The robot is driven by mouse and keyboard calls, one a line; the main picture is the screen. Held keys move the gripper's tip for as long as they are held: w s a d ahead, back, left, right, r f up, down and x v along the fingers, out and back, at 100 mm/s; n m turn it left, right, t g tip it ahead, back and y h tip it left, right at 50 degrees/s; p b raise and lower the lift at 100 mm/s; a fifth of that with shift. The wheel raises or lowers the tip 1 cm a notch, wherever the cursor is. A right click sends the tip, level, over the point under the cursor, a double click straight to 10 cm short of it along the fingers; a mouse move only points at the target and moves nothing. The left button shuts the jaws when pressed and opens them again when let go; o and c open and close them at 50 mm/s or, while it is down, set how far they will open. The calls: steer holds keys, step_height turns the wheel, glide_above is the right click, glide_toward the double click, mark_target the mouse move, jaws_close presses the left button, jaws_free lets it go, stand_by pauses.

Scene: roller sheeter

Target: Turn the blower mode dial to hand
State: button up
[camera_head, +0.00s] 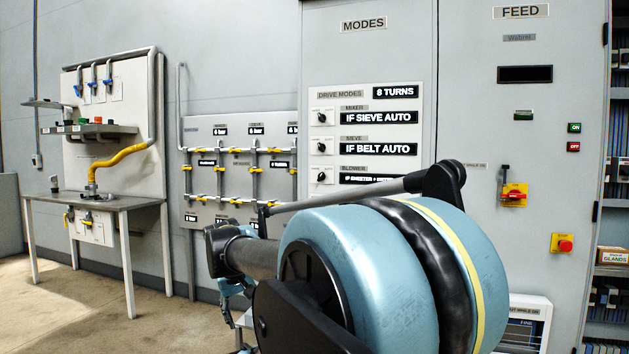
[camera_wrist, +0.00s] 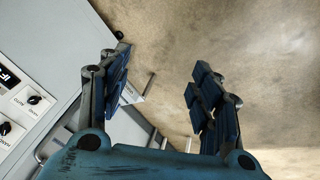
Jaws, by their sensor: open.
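The blower mode dial (camera_head: 321,178) is a small black knob on a white plate. It is the lowest of three dials on the modes panel (camera_head: 428,105), next to the "BLOWER" label; its exact setting is too small to read. My gripper (camera_wrist: 160,95) is open and empty, with its two dark blue fingers apart over bare floor in the wrist view. In the head view only part of it shows, low and left of the dial, apart from the panel. The wrist view shows a black dial (camera_wrist: 34,99) at the left edge; I cannot tell which dial it is.
The mixer dial (camera_head: 321,117) and sieve dial (camera_head: 321,147) sit just above. A pipe board (camera_head: 215,185) is left of the cabinet, and a bench (camera_head: 125,203) stands further left. The feed cabinet (camera_head: 475,85) is to the right. My own arm covers the lower middle.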

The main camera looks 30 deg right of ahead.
steer(key=w+d+r+m+t+h, duration=0.1)
steer(key=w+d+r+h, duration=0.5)
steer(key=w+d+r, duration=1)
steer(key=t+h, duration=0.1)
steer(key=h, duration=0.5)
glide_toward(319, 177)
steer(key=x, duration=0.8)
steer(key=shift+w+d, duration=0.1)
steer(key=shift+d, duration=0.2)
steer(key=c, duration=1.1)
